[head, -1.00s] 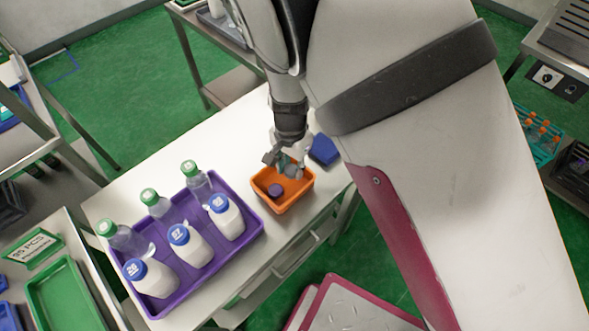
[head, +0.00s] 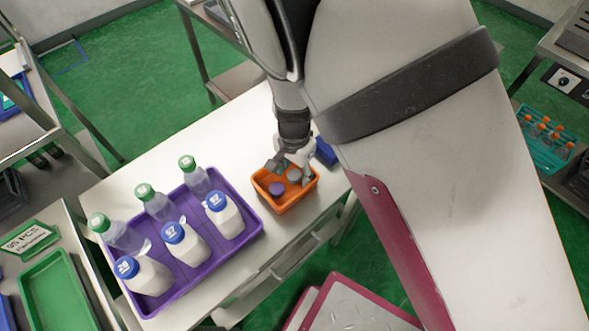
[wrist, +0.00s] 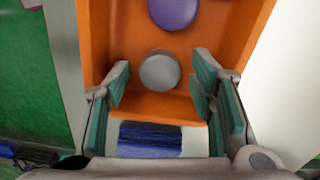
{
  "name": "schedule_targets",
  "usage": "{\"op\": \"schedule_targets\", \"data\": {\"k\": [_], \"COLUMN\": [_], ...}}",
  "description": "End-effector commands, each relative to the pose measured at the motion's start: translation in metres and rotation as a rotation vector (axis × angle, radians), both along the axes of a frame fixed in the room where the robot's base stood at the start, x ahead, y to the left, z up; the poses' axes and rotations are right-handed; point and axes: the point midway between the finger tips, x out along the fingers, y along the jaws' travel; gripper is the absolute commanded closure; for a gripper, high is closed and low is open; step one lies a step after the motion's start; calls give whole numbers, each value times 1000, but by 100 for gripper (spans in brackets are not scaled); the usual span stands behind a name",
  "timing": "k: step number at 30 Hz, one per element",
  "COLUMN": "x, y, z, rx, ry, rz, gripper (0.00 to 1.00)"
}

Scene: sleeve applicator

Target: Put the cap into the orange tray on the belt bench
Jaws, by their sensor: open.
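The orange tray (head: 287,206) stands on the white bench, right of the purple tray. A grey round cap (wrist: 160,70) lies on the orange tray's floor. It also shows in the head view (head: 294,175). A purple round cap (wrist: 173,10) lies beside it in the same tray, and in the head view (head: 277,188) it is left of the grey cap. My gripper (wrist: 163,82) is open, its fingers spread to either side of the grey cap without visibly touching it. In the head view my gripper (head: 292,168) reaches into the tray's far side.
A purple tray (head: 247,235) holds several bottles with green or blue caps. A blue object (head: 325,152) sits just behind the orange tray. A green tray (head: 58,290) stands on a bench at lower left. Bare bench top (head: 222,137) lies behind the purple tray.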

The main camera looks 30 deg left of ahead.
Motion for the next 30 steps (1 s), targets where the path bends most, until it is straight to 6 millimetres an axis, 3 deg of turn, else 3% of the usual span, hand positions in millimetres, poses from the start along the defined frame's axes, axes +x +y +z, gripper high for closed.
{"op": "schedule_targets", "data": {"k": [7,21,30], "x": [0,0,0], "y": [1,1,0], "z": [21,109,123], "rx": [3,4,1], "ry": [-1,-1,0], "rz": [1,0,0], "gripper": [50,50,50]}}
